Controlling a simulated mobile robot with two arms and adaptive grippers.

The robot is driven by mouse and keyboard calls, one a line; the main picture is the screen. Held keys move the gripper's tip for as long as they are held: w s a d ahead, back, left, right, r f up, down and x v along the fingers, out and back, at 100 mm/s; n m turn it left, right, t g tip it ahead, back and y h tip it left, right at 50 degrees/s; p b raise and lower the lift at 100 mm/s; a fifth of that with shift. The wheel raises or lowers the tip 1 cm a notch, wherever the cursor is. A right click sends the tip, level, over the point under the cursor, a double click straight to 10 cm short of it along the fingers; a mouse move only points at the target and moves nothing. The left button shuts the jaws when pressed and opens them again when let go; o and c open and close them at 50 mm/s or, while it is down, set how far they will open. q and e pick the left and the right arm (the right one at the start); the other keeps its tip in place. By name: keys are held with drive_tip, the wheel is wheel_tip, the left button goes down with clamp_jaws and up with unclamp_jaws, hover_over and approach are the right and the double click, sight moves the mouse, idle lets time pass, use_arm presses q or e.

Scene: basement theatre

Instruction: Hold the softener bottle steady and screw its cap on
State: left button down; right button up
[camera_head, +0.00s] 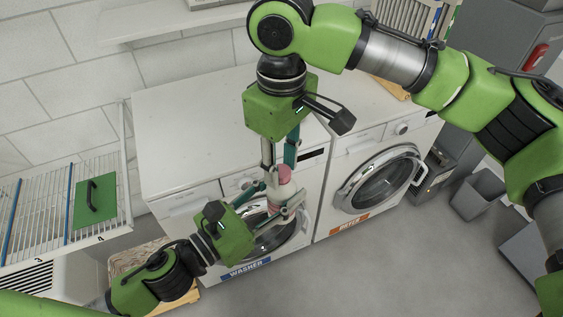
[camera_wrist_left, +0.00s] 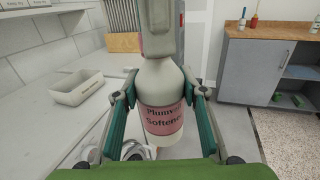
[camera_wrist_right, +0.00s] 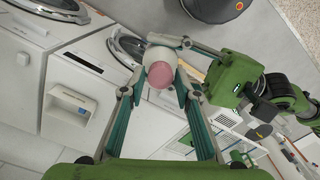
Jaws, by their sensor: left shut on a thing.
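The white softener bottle (camera_wrist_left: 162,85), with a pink label, stands upright between the fingers of my left gripper (camera_wrist_left: 160,95), which is shut on its body. In the head view the bottle is in front of the washer, with its pink cap (camera_head: 284,172) at the top. My right gripper (camera_head: 279,155) points down from above at the bottle's top. In the right wrist view the pink cap (camera_wrist_right: 160,74) lies between the right fingers (camera_wrist_right: 158,92), which stand apart with gaps beside it. A right-gripper part hides the bottle's top in the left wrist view.
The washer (camera_head: 180,130) is behind the bottle, and the dryer (camera_head: 340,150) is to its right. A wire rack (camera_head: 45,205) stands at the left. A grey bin (camera_head: 478,195) is on the floor at right. Free floor lies in front of the dryer.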

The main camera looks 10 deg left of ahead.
drive_tip(key=shift+o, duration=0.6)
wheel_tip(320, 180, up, 12)
idle(0.7)
